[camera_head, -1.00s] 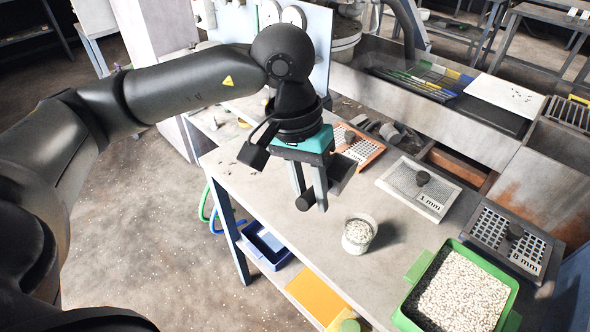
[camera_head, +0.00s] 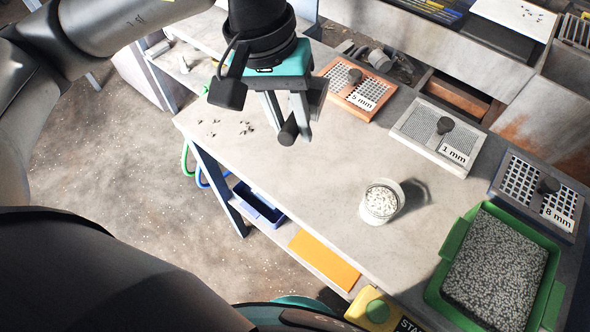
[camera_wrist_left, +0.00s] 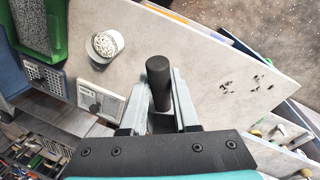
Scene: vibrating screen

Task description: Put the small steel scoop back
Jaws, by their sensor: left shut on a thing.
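My left gripper (camera_head: 287,118) is above the grey table (camera_head: 300,185), left of the orange-framed 5 mm screen (camera_head: 345,95). It is shut on a dark cylindrical handle, which I take to be that of the small steel scoop (camera_head: 288,133). In the left wrist view the handle (camera_wrist_left: 158,80) stands between the two fingers of the left gripper (camera_wrist_left: 160,100). The scoop's bowl is mostly hidden; a grey part shows behind the fingers in the head view. My right gripper is not in view.
A clear cup of white pellets (camera_head: 381,201) stands mid-table. To its right are the 1 mm screen (camera_head: 420,125), the 8 mm screen (camera_head: 515,180) and a green tray (camera_head: 442,262) of pellets. Dark bits (camera_head: 246,127) lie left of the gripper. The table centre is clear.

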